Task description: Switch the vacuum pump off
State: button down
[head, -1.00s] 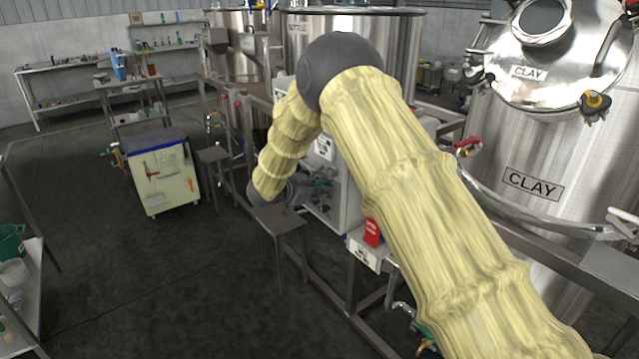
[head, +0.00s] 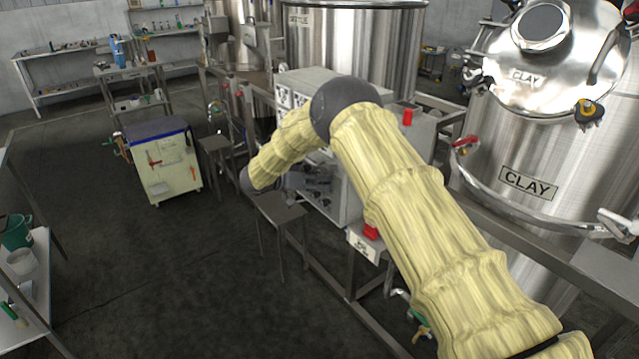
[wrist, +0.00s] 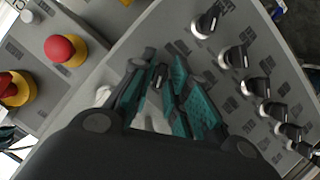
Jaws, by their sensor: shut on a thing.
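In the wrist view my gripper (wrist: 165,88) has its teal-padded fingers closed around a small black rotary knob (wrist: 158,74) on a grey control panel (wrist: 205,72). The fingers hide part of this knob and its label. A row of several similar black knobs with pale pointers (wrist: 236,57) runs down the panel to the right. The labels are too small to read, so I cannot tell which knob is the vacuum pump's. In the head view my gripper (head: 312,184) is small and dark at the front of the grey cabinet (head: 345,200), partly hidden by my arm.
Red mushroom buttons on yellow bases (wrist: 62,50) sit left of the fingers. In the head view a small grey stool (head: 282,210) stands below my wrist, a steel frame runs along the cabinet, and the CLAY tank (head: 535,150) is at the right.

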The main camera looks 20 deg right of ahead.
jog(key=shift+f, duration=0.1)
dwell(0.3)
jog(key=c, duration=1.6)
grip_release()
jog(key=shift+o, duration=0.2)
jog(key=shift+a, duration=0.1)
jog(key=v, duration=1.1)
jog(key=shift+a, duration=0.4)
